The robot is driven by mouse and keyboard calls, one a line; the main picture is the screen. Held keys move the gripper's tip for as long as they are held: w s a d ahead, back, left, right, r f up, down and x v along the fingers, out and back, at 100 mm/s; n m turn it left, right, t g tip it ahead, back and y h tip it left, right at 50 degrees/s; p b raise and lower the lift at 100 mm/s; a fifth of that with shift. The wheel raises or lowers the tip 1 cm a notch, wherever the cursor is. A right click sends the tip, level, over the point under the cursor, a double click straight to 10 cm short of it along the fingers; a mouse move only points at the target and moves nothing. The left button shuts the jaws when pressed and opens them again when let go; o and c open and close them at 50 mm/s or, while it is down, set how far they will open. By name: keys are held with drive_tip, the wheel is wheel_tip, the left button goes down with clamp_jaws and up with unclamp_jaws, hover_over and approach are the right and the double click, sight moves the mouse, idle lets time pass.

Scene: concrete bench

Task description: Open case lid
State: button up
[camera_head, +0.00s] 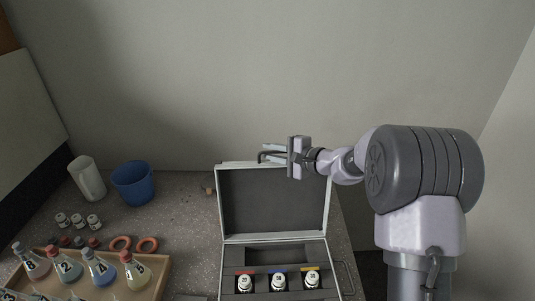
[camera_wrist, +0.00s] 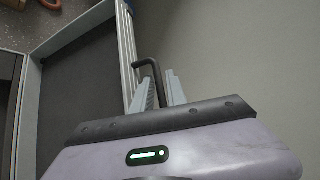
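The grey case (camera_head: 283,241) stands on the bench with its lid (camera_head: 272,200) raised, the dark lining facing my head camera. In the wrist view, the lid (camera_wrist: 78,105) fills the left side. A dark bent handle (camera_wrist: 147,63) sticks out from the lid's rim. My gripper (camera_head: 271,151) is at the lid's top edge. In the wrist view, the gripper's two grey fingers (camera_wrist: 160,90) stand apart, with the handle running down between them. I cannot tell whether either finger touches it.
Several labelled bottles (camera_head: 279,281) sit in the case base. A wall stands behind the bench.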

drive_tip(key=shift+x, duration=0.85)
clamp_jaws()
idle(0.8)
